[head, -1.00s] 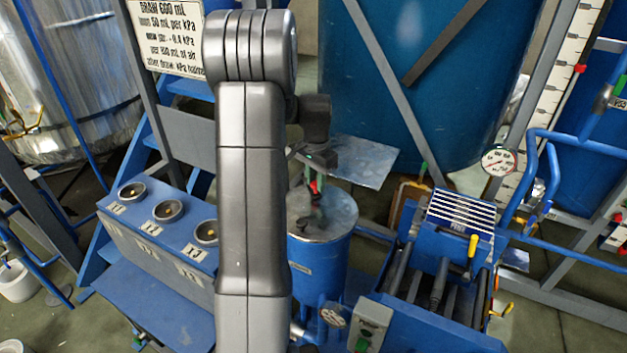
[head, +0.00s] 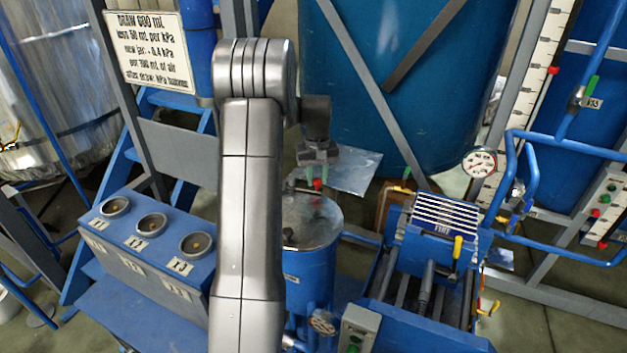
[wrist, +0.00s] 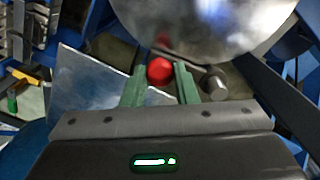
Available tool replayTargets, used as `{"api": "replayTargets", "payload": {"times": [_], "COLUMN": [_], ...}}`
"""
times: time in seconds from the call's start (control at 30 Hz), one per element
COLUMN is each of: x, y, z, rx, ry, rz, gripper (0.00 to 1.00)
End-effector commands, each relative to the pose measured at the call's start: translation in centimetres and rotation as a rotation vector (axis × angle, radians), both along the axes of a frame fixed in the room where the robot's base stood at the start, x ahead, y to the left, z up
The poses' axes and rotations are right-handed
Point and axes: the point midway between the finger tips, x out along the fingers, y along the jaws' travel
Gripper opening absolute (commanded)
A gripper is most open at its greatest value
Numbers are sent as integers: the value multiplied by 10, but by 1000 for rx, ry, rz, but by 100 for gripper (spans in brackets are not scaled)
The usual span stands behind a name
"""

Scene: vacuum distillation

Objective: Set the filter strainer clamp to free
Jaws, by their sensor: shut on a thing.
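The filter strainer is a blue upright cylinder (head: 310,272) with a round metal lid (head: 312,222). The lid also shows at the top of the wrist view (wrist: 215,22). A red knob (head: 317,184), seemingly the end of the clamp's handle, stands by the lid's far edge. My gripper (head: 317,180) is above that edge, reaching down. In the wrist view, the red knob (wrist: 160,71) sits between the green fingertips of my gripper (wrist: 162,76), which are shut on it. The rest of the clamp is mostly hidden, so its setting cannot be read.
A blue box with several round cups (head: 150,225) stands left. A blue machine with a slatted top (head: 440,215) and yellow handle stands right. A flat metal plate (head: 350,170) lies behind the lid. A large blue tank (head: 400,80) fills the back.

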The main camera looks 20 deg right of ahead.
Motion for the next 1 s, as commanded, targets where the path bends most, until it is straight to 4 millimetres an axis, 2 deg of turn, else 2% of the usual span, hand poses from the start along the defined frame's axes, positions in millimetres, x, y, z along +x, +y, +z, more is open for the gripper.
{"api": "replayTargets", "payload": {"times": [0.5, 1.0], "x": [31, 42], "y": [-16, -17], "z": [1, 1], "rx": [-2, -2], "ry": [-3, -3], "rz": [428, 580], "gripper": [0, 0]}}
